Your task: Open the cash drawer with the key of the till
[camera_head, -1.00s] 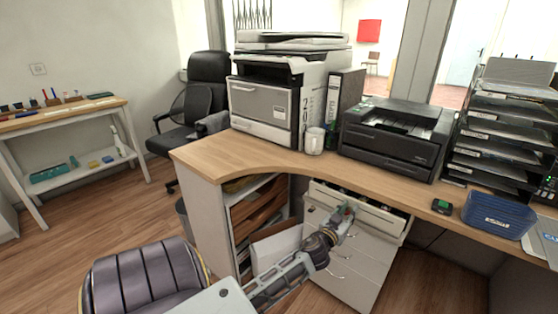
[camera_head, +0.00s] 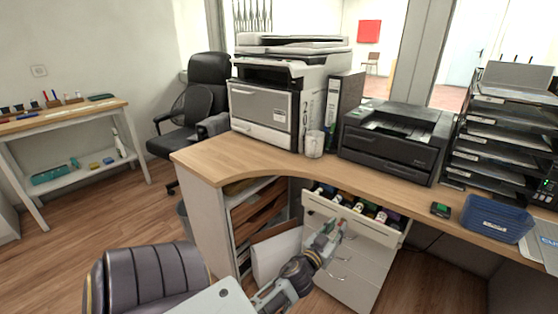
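The top drawer (camera_head: 376,232) of the white drawer unit under the counter stands open, with several dark and coloured items (camera_head: 358,205) showing inside. My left gripper (camera_head: 329,233) is at the left half of the drawer's front, where the handle would be. The fingers are small and overlap the front, so I cannot tell whether they are closed on a handle. I cannot make out a key or a keyhole. My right gripper is not in view.
The wooden counter (camera_head: 225,158) runs above the drawer. On it stand a large printer (camera_head: 262,108), a white mug (camera_head: 314,144), a black printer (camera_head: 392,140), a blue basket (camera_head: 496,216) and a tray stack (camera_head: 495,140). An open shelf (camera_head: 262,215) is left of the drawers.

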